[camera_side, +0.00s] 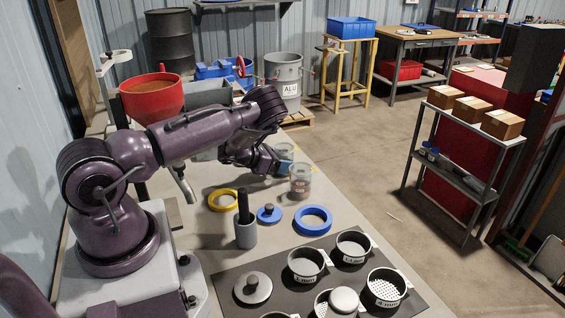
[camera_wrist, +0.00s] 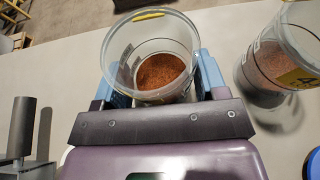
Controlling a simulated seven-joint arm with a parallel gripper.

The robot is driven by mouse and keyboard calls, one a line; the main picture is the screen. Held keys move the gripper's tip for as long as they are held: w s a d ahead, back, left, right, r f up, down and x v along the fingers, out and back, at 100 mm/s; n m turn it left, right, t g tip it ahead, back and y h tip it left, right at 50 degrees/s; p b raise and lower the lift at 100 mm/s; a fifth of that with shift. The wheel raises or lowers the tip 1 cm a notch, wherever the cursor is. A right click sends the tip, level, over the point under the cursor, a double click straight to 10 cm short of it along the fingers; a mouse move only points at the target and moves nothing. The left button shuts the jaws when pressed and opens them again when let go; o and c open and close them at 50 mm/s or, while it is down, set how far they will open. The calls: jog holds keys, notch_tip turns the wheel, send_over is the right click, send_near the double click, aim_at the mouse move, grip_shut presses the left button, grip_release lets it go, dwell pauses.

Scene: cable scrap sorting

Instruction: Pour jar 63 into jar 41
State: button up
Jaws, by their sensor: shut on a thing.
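My gripper (camera_wrist: 160,84) is shut on a clear jar (camera_wrist: 124,62) with reddish-brown granules in its bottom. Its blue fingers press on both sides, and the jar's open mouth shows in the wrist view. The held jar also shows in the side view (camera_side: 285,151), partly behind my gripper (camera_side: 268,160). A second clear jar (camera_wrist: 283,65) with similar granules and a yellow label stands to the right, apart from the held one. It is nearer the camera in the side view (camera_side: 300,183). I cannot read either jar's number, so I cannot tell which is 63 or 41.
On the bench are a yellow ring (camera_side: 224,208), a blue knobbed disc (camera_side: 269,216), a blue ring (camera_side: 313,229) and a grey holder (camera_side: 245,236) with a dark upright piece. A dark mat (camera_side: 228,289) carries several pans at the front. A red funnel (camera_side: 151,105) stands behind my arm.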

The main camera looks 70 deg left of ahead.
notch_tip(320, 180, up, 11)
jog(key=w+d, duration=0.2)
jog(key=s+d+f, duration=0.2)
jog(key=d, duration=1.8)
jog(key=shift+d+f, duration=0.15)
jog(key=shift+d, duration=0.05)
jog(key=shift+a, duration=0.2)
